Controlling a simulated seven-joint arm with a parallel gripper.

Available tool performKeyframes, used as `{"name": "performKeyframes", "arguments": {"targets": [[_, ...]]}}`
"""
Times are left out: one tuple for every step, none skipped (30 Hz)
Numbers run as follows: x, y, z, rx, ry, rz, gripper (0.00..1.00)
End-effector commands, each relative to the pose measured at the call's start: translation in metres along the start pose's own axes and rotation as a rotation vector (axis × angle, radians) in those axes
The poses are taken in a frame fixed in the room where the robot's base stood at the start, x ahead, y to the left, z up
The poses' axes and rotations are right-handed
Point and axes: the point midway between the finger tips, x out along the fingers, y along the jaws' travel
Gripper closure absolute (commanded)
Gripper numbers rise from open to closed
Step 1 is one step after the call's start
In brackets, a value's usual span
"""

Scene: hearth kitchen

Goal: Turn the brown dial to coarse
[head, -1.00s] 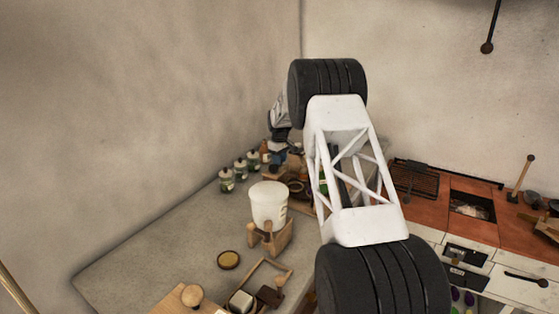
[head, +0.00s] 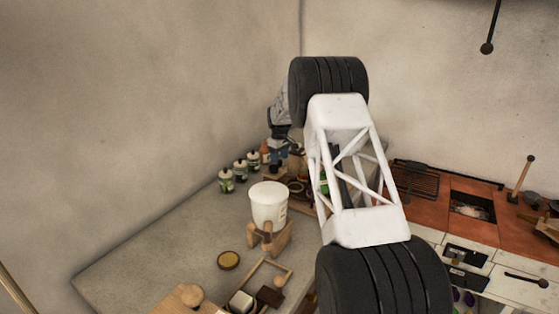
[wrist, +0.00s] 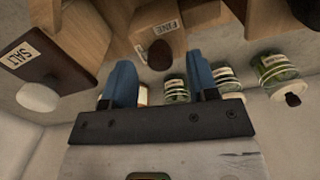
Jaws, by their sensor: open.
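The brown dial (wrist: 159,54) is a dark oval knob on a wooden block (wrist: 140,22) in the upper middle of the wrist view. A label reading FINE (wrist: 166,27) is beside the dial. No coarse label is readable. My gripper (wrist: 160,63) has two blue fingers spread apart, with the dial showing in the gap between their tips. I cannot tell whether either finger touches it. In the head view my gripper (head: 278,158) is small at the back of the counter, and the dial cannot be made out there.
A dark box labelled SALT (wrist: 50,60) with a white knob is at left in the wrist view. Several green-banded jars (wrist: 272,70) stand close by at right. In the head view a white tub (head: 268,204) stands on the counter, with bare counter (head: 150,260) to its left.

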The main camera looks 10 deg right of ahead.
Motion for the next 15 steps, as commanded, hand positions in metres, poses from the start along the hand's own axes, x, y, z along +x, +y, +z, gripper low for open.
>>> {"name": "performKeyframes", "arguments": {"targets": [[-0.006,0.000,0.000,0.000,0.001,0.001,0.46],[-0.010,0.000,0.000,0.000,0.002,0.001,0.46],[-0.015,0.000,0.000,0.000,0.002,0.002,0.46],[-0.019,0.000,-0.001,0.000,0.002,0.002,0.46],[-0.023,0.000,-0.001,0.000,0.002,0.002,0.46],[-0.028,0.000,-0.001,0.000,0.002,0.002,0.46],[-0.032,0.000,0.000,0.000,0.002,0.001,0.46],[-0.036,0.000,0.000,0.000,0.002,0.001,0.46],[-0.041,0.000,0.000,0.000,0.002,0.002,0.46],[-0.044,0.000,0.000,0.000,0.002,0.002,0.46],[-0.047,0.000,0.000,0.000,0.002,0.002,0.46],[-0.051,0.000,0.000,0.000,0.001,0.001,0.46],[-0.053,0.000,0.000,0.000,0.001,0.001,0.46],[-0.056,0.000,0.000,0.000,0.001,0.001,0.46],[-0.058,0.000,0.000,0.000,0.001,0.001,0.46]]}}
